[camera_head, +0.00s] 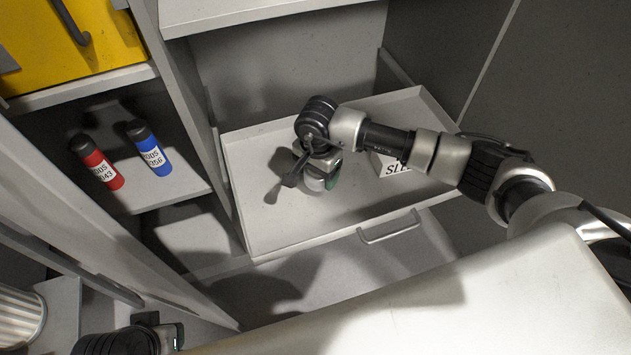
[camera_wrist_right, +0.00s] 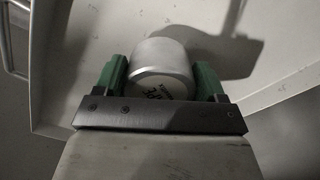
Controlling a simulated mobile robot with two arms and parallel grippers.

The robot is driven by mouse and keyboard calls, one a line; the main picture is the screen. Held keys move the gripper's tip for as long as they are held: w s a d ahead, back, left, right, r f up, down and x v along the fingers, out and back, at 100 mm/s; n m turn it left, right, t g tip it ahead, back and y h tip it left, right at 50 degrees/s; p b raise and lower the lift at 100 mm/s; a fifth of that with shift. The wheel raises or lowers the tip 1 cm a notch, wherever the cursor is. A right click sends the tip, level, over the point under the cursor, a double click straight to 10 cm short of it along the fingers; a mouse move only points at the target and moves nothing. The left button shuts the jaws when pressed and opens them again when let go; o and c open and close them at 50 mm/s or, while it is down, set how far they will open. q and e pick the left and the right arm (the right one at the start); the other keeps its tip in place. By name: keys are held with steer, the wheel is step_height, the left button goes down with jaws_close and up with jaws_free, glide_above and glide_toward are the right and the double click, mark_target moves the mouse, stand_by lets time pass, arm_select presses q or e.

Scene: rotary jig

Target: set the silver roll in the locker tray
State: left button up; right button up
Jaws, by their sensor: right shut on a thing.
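The silver roll (camera_wrist_right: 162,62) is a short, smooth cylinder with a printed end face. My right gripper (camera_wrist_right: 152,78) is shut on it, one green finger on each side. In the head view my right gripper (camera_head: 325,183) is over the left-middle part of the locker tray (camera_head: 285,235), a pale, shallow pulled-out drawer. The roll (camera_head: 313,184) is partly hidden there by the gripper. I cannot tell whether it touches the tray floor.
A white sign (camera_head: 386,166) with partly covered lettering stands in the tray behind my right arm. A red bottle (camera_head: 97,162) and a blue bottle (camera_head: 150,149) are in the left compartment below a yellow bin (camera_head: 75,40). The tray has a front handle (camera_head: 390,228) and bare floor around the gripper.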

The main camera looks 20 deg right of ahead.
mark_target(314, 181)
steer(key=shift+w+a+f, duration=0.25)
steer(key=shift+w+f, duration=0.1)
steer(key=shift+w, duration=0.15)
step_height(314, 181, down, 4)
steer(key=shift+r+b, duration=0.1)
steer(key=shift+b, duration=0.4)
steer(key=o, duration=1)
